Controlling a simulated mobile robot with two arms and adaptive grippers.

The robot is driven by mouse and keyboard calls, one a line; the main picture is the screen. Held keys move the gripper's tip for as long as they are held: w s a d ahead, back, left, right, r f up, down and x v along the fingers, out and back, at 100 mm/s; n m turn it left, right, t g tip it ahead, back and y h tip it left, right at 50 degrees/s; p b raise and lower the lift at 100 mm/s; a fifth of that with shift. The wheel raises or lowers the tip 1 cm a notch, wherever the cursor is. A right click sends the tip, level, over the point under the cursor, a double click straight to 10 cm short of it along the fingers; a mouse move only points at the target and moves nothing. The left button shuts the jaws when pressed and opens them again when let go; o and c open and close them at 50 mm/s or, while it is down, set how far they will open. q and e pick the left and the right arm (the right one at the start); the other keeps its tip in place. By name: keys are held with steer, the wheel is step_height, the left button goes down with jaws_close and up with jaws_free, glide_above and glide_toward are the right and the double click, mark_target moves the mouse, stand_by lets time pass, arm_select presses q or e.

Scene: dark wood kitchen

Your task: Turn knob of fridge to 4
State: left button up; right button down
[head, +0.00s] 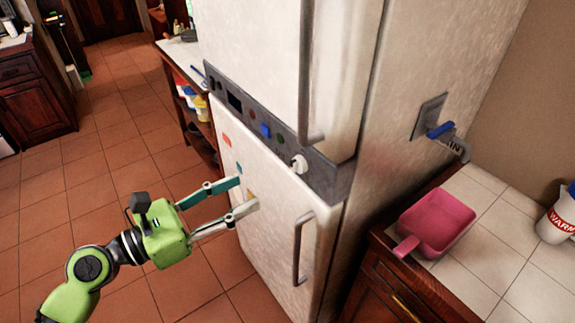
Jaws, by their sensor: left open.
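The white fridge (270,240) stands in the middle of the head view, with a dark grey control strip (322,172) between its upper and lower doors. A white knob (299,163) sits on the strip, right of several small coloured buttons. Its number marks are too small to read. My left gripper (247,193) is open and empty in front of the lower door, below and left of the knob. It is apart from the knob. Whether its fingertips touch the door I cannot tell. My right gripper is not in view.
Vertical handles stick out from the upper door (308,80) and lower door (299,250). A blue-handled valve (440,130) is on the fridge's right side. A pink pan (436,222) lies on the tiled counter at right. The tiled floor at left is clear.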

mark_target(291, 168)
arm_select(q)
steer(key=p+x, duration=0.3)
steer(key=x, duration=0.7)
steer(key=shift+w+d+r, duration=0.1)
steer(key=shift+x, duration=0.8)
steer(key=shift+c, duration=0.2)
steer(key=c, duration=1)
